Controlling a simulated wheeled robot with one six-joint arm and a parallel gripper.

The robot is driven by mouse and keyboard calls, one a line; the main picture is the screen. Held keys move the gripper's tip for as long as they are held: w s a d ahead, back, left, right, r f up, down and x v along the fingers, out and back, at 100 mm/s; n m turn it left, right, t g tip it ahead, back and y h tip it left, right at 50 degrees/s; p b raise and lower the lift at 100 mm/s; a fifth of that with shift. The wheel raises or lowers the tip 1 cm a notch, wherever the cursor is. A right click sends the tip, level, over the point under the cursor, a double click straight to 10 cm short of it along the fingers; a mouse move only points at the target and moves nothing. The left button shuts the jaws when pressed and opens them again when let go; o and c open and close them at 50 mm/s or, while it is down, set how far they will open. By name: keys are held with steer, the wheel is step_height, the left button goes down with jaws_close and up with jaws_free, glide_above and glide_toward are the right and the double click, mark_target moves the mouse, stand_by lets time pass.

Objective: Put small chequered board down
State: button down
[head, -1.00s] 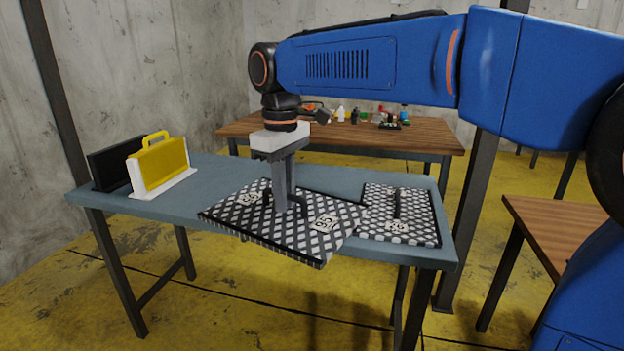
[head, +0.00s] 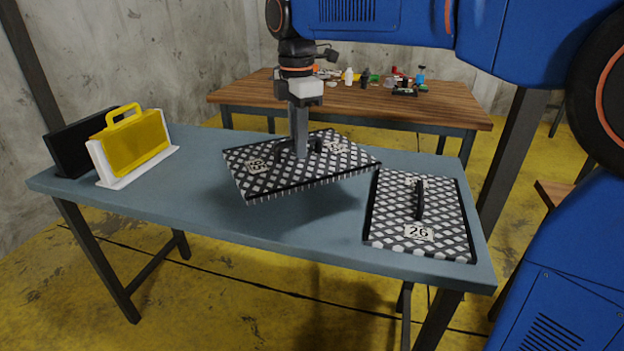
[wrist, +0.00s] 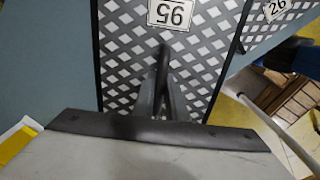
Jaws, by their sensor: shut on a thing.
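My gripper (head: 299,150) is shut on the dark handle of a black-and-white chequered board (head: 290,178). The board hangs a little above the blue-grey table (head: 190,205), with a shadow under its front edge. It is turned at an angle to the table's edges. In the wrist view, the board (wrist: 205,55) fills the middle and carries a white label reading 95. My fingers (wrist: 161,85) meet at its handle there. A second chequered board (head: 400,212), labelled 26, lies on the table's right end with its handle up.
A yellow case (head: 140,147) in a white holder and a black case (head: 75,145) stand at the table's left end. The table's left middle and front are clear. A wooden table (head: 440,115) with small bottles and items stands behind.

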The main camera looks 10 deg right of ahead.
steer(key=n, duration=0.1)
steer(key=w+n, duration=0.1)
steer(key=n, duration=0.1)
steer(key=d+n, duration=0.1)
steer(key=shift+w+n, duration=0.25)
steer(key=shift+n, duration=0.05)
steer(key=n, duration=0.2)
steer(key=w+d+n, duration=0.1)
steer(key=n, duration=0.1)
steer(key=shift+w+f+n, duration=0.1)
steer(key=shift+w+n, duration=0.05)
steer(key=shift+n, duration=0.15)
glide_above(307, 191)
steer(key=shift+f, duration=5.05)
steer(key=shift+f, duration=0.1)
steer(key=c, duration=1.8)
jaws_free()
steer(key=shift+o, duration=0.2)
step_height(307, 191, up, 12)
steer(key=shift+r, duration=0.15)
